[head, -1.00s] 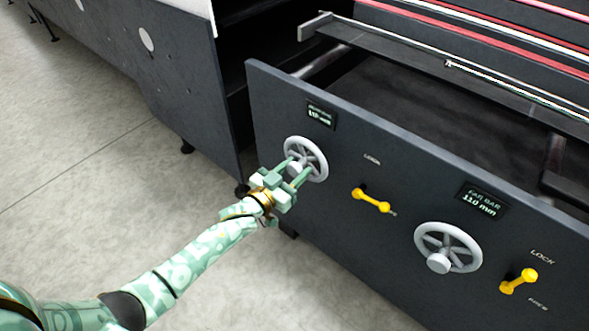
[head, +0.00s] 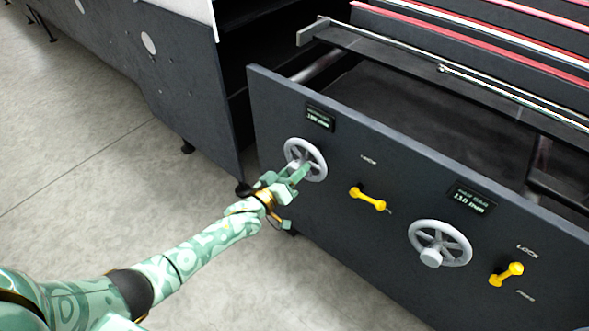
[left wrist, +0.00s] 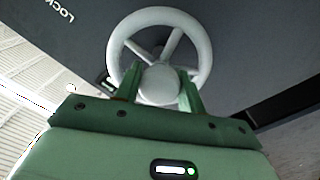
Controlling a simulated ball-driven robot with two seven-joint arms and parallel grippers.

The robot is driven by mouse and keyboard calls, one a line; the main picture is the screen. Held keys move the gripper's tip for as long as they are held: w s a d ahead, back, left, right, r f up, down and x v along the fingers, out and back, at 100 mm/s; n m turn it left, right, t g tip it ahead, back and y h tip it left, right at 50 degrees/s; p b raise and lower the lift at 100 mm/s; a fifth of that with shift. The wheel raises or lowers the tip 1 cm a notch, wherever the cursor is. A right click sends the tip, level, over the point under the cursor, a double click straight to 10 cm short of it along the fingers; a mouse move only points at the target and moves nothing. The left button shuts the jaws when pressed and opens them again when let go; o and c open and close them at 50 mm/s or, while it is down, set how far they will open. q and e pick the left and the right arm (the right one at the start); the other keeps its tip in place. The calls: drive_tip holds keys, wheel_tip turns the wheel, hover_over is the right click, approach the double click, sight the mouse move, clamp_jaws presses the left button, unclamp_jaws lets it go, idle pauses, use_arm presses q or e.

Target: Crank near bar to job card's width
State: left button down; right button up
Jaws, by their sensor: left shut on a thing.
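The near bar's grey handwheel (head: 305,160) is on the left of the dark panel, below a small display (head: 320,117) whose digits are too blurred to read surely. My left gripper (head: 300,173) is at this wheel, shut on its hub knob. In the left wrist view the fingers (left wrist: 158,90) stand on either side of the round knob (left wrist: 159,84), with the wheel rim (left wrist: 160,16) around it. A yellow lock lever (head: 367,198) lies tilted right of the wheel. The job card and my right gripper are not in view.
A second handwheel (head: 440,243), the far bar's display (head: 471,199) and another yellow lever (head: 506,273) are on the panel's right. The machine's rails (head: 450,75) run behind the panel. Open grey floor (head: 110,160) lies left.

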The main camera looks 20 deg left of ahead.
use_arm(q)
drive_tip(key=shift+n, duration=0.4)
drive_tip(key=c, duration=0.9)
unclamp_jaws()
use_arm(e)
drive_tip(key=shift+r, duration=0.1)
use_arm(q)
drive_tip(key=shift+o, duration=0.2)
drive_tip(key=shift+s+a, duration=0.1)
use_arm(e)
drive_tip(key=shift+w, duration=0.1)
use_arm(q)
drive_tip(key=p+v, duration=0.5)
drive_tip(key=v, duration=1.1)
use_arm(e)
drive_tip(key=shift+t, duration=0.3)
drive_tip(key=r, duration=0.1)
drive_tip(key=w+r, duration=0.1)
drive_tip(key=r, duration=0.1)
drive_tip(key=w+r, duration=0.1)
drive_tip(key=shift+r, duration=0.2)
use_arm(q)
drive_tip(key=shift+s, duration=0.1)
